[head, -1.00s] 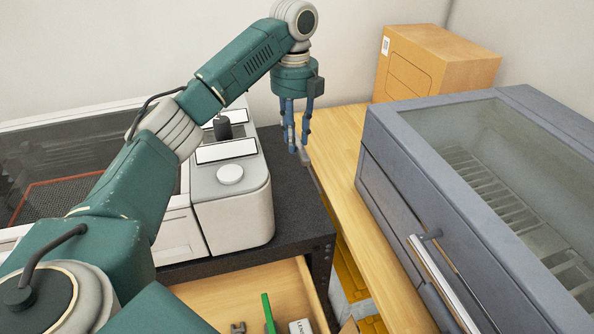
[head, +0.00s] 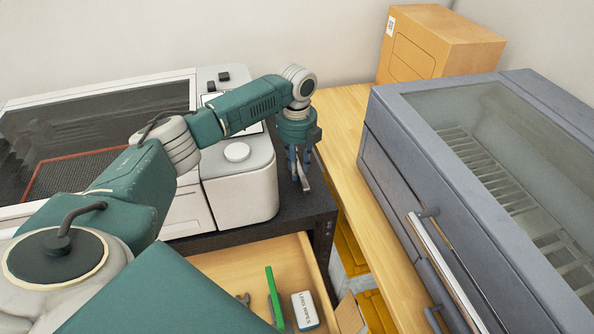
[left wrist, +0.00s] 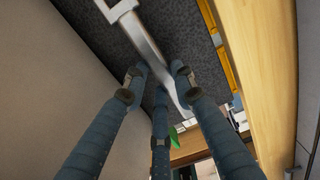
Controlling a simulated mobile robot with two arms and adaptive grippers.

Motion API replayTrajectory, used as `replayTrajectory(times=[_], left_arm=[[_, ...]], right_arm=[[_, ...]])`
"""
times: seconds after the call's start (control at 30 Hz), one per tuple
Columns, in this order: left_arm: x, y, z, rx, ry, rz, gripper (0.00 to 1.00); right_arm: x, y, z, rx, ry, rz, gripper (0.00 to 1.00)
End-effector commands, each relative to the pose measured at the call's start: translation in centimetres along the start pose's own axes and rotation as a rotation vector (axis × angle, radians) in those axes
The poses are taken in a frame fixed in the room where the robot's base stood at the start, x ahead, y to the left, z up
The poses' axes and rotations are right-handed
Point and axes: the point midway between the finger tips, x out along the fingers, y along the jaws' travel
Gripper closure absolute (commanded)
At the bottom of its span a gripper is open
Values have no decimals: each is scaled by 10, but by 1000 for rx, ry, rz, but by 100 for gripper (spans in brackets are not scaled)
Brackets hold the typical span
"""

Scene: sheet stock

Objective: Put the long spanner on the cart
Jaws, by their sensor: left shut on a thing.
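The long spanner is a silver metal bar. In the left wrist view the spanner (left wrist: 150,50) runs from a squared end at the top down between my fingers. My left gripper (head: 299,175) points down, just over the right end of the black bench top (head: 270,222). The gripper is shut on the spanner, and its fingers (left wrist: 160,90) show around the bar in the wrist view. I cannot make out a cart for certain. My right gripper is not in view.
A white machine (head: 235,190) stands on the bench left of the gripper. An open drawer (head: 225,270) below holds a green item (head: 273,295) and a lens wipes box (head: 305,310). A wooden counter (head: 345,140) carries a grey cabinet (head: 400,180) and a carton (head: 440,45).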

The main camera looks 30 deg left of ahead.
Motion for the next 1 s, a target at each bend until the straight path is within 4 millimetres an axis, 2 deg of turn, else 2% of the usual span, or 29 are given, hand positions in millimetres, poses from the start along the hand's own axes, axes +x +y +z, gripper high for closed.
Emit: replayTrajectory(times=[0.13,0.3,0.6,0.63,0.7,1.0], left_arm=[[21,0,-1,-1,2,1,100],[27,-1,0,0,-1,-1,100],[31,0,0,0,0,-1,100],[31,0,0,0,1,0,68],[31,0,0,0,1,0,55],[29,0,0,0,0,0,55]], right_arm=[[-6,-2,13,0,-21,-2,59],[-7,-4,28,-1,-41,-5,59],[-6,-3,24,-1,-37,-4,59],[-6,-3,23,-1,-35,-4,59],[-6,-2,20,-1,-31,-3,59],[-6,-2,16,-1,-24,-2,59]])
